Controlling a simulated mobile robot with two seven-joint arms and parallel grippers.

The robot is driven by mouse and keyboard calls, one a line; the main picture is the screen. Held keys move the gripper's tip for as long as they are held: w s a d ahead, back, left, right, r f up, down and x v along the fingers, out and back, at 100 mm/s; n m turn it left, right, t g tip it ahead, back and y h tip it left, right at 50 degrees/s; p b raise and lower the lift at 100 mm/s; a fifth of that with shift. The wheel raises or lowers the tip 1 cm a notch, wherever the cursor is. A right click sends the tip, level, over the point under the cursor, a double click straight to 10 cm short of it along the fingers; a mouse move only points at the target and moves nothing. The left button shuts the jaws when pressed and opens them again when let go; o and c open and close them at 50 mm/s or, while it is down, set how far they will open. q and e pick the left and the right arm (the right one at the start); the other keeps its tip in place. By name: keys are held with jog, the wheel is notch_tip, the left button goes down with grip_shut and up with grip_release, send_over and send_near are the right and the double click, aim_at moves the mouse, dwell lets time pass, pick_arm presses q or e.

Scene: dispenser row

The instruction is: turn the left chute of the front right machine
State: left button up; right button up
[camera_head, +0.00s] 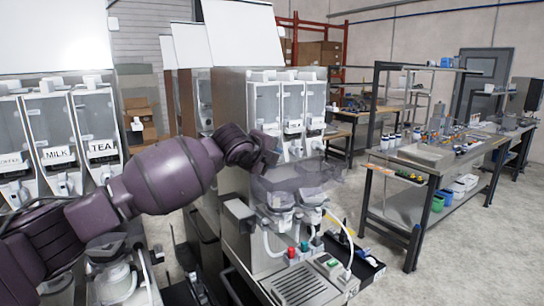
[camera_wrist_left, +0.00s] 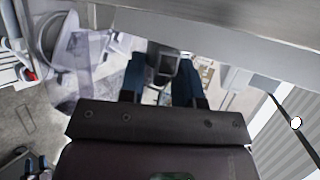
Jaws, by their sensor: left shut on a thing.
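The front right machine (camera_head: 232,100) stands in the middle of the head view with three clear canisters (camera_head: 292,100) side by side. My left arm reaches across from the left, and its gripper (camera_head: 272,152) is at the left canister's lower front. In the left wrist view my left gripper (camera_wrist_left: 160,82) has its two blue fingers on either side of a grey chute (camera_wrist_left: 163,62), shut on it. In the head view this left chute is hidden behind the gripper. The other chutes (camera_head: 298,150) show to its right. My right gripper is in neither view.
Clear mixing bowls (camera_head: 290,185) and hoses sit just below the gripper. Another machine (camera_head: 52,130) with labelled canisters stands at the left. A workbench (camera_head: 440,165) with tools is at the right, with open floor before it.

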pick_arm(q)
jog(key=shift+f+t+h, duration=0.1)
jog(key=shift+t+h, duration=0.2)
dwell(0.4)
jog(key=o, duration=0.6)
jog(key=b+v, duration=0.2)
jog(key=v, duration=0.8)
jog(key=shift+s+a, duration=0.25)
jog(key=shift+s, duration=0.1)
